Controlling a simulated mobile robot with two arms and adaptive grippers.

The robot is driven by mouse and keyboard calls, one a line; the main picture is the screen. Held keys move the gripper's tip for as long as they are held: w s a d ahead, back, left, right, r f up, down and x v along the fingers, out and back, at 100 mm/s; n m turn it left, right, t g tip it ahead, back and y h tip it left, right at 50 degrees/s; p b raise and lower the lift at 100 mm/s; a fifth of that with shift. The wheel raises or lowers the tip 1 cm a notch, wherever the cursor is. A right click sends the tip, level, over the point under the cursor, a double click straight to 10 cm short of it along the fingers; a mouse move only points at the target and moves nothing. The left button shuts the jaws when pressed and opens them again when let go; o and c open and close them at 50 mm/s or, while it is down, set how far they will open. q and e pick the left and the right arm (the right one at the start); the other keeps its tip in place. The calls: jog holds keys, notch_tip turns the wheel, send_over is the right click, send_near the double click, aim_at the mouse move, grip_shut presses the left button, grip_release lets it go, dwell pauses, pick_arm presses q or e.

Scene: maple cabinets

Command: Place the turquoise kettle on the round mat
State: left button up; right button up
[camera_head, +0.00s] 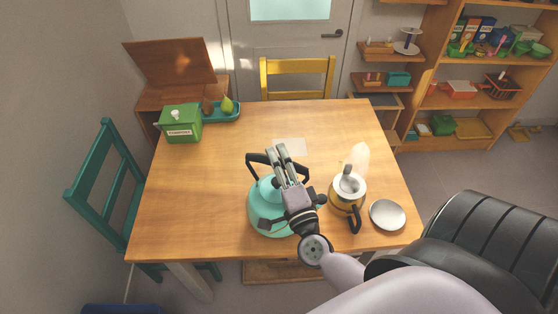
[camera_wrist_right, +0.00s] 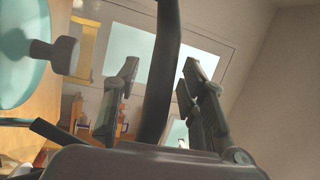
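The turquoise kettle (camera_head: 266,215) stands on the wooden table near its front edge, with its dark handle raised. My right gripper (camera_head: 279,153) is over the kettle and hides part of its top. In the right wrist view the dark handle (camera_wrist_right: 163,75) passes between the two fingers, with gaps on both sides, so the gripper is open around it. The kettle body (camera_wrist_right: 22,55) shows at the left there. My left gripper is not in view.
A yellow-and-white pot (camera_head: 345,201) with a dark handle stands between kettle and disc. A translucent bottle (camera_head: 359,158) is behind it. A pale square (camera_head: 290,147) lies mid-table. A green canister (camera_head: 181,125) and turquoise tray (camera_head: 236,116) stand back left. The table's left half is clear.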

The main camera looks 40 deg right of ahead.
jog(key=shift+r, duration=0.15)
jog(key=shift+s, duration=0.2)
jog(key=b+v, duration=0.3)
jog(key=v, duration=0.8)
jog(key=shift+s+b, duration=0.3)
jog(key=shift+b, duration=0.1)
jog(key=shift+a, duration=0.2)
